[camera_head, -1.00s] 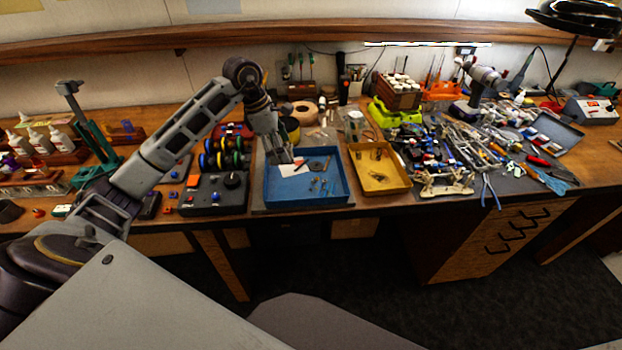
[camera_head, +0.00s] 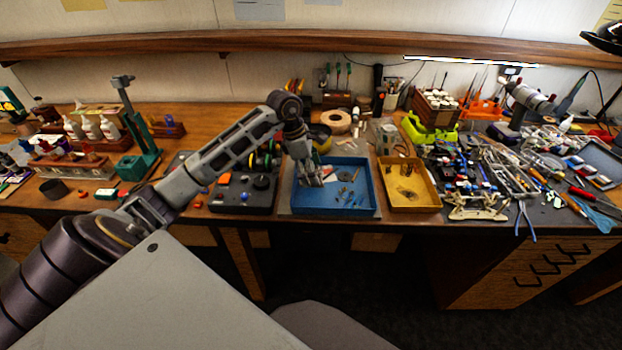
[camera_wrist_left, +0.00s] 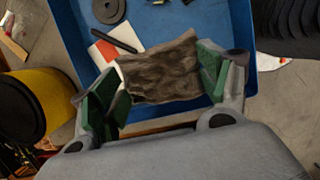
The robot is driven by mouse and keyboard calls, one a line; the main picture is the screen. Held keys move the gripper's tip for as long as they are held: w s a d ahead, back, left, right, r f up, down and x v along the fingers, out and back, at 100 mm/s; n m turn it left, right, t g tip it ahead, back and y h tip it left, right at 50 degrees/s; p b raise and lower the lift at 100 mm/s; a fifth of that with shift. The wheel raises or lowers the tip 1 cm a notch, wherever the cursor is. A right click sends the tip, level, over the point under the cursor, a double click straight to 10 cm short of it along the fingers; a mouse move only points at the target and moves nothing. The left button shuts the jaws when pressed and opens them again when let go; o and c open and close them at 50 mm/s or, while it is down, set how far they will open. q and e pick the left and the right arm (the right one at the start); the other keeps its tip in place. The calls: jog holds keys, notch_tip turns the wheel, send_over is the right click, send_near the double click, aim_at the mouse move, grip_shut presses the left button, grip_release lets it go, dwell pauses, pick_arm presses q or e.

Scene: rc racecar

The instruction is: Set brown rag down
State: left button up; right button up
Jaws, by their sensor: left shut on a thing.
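A crumpled brown rag (camera_wrist_left: 160,72) is between the green-padded fingers of my left gripper (camera_wrist_left: 162,88) in the left wrist view. The fingers are shut on it from both sides. Below it is the blue tray (camera_wrist_left: 75,12). In the head view my left gripper (camera_head: 312,180) is over the left part of the blue tray (camera_head: 335,212). The rag is too small or hidden to make out there. I cannot tell whether the rag touches the tray floor. My right gripper is not in view.
A yellow tray (camera_head: 415,206) stands right of the blue one. In the wrist view a white-and-red card (camera_wrist_left: 105,50), a black rod and a grey disc (camera_wrist_left: 108,10) lie in the blue tray.

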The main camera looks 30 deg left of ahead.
pick_arm(q)
jog(key=shift+f, duration=0.2)
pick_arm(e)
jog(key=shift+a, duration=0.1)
pick_arm(q)
jog(key=shift+f, duration=1.8)
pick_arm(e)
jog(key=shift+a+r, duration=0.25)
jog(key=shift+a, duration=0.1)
pick_arm(q)
jog(key=shift+f, duration=0.15)
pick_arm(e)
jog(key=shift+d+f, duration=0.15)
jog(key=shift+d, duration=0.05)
pick_arm(q)
jog(key=o, duration=0.9)
jog(key=shift+c, duration=0.2)
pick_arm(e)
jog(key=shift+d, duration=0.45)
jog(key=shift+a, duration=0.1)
